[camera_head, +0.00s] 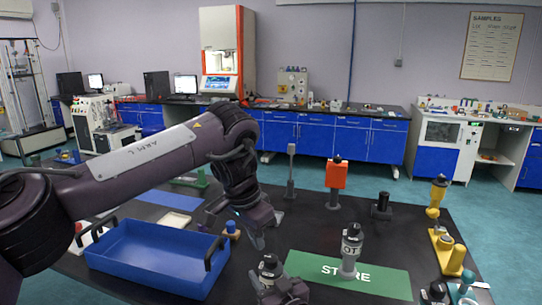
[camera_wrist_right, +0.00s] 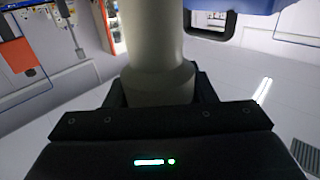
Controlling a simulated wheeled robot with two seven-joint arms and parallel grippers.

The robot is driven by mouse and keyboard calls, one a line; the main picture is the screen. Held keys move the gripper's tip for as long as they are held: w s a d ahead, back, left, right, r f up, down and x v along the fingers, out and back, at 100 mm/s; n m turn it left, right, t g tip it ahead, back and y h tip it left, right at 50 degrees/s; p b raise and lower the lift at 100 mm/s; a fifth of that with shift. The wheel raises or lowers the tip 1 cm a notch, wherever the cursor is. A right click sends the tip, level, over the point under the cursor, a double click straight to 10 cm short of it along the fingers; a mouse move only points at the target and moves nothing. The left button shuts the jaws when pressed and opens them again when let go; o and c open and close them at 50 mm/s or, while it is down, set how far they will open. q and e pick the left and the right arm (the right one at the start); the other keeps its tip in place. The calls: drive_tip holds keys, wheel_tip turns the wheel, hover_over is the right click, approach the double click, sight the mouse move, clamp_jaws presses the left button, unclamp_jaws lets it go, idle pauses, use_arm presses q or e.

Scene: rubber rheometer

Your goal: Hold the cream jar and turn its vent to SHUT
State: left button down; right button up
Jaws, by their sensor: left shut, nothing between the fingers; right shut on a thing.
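The cream jar (camera_wrist_right: 155,45) fills the middle of the right wrist view as a pale beige cylinder with a wider lower part. My right gripper (camera_wrist_right: 155,100) is shut on it. In the head view the jar's dark top (camera_head: 268,261) shows at the bottom edge, just above my right gripper (camera_head: 274,284). The vent's setting and any SHUT mark cannot be read. My left gripper (camera_head: 258,240) is shut and empty, pointing down above the jar, apart from it by a small gap as seen here.
A blue tray (camera_head: 150,268) lies at the left. A green STORE mat (camera_head: 392,281) bears a grey, black-topped jar (camera_head: 351,248). An orange block on a stand (camera_head: 336,175), a black piece (camera_head: 381,208) and several yellow fixtures (camera_head: 443,240) stand around the mat on the dark table.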

idle(0.4)
drive_tip(key=o, duration=1.1)
drive_tip(key=shift+d, duration=0.1)
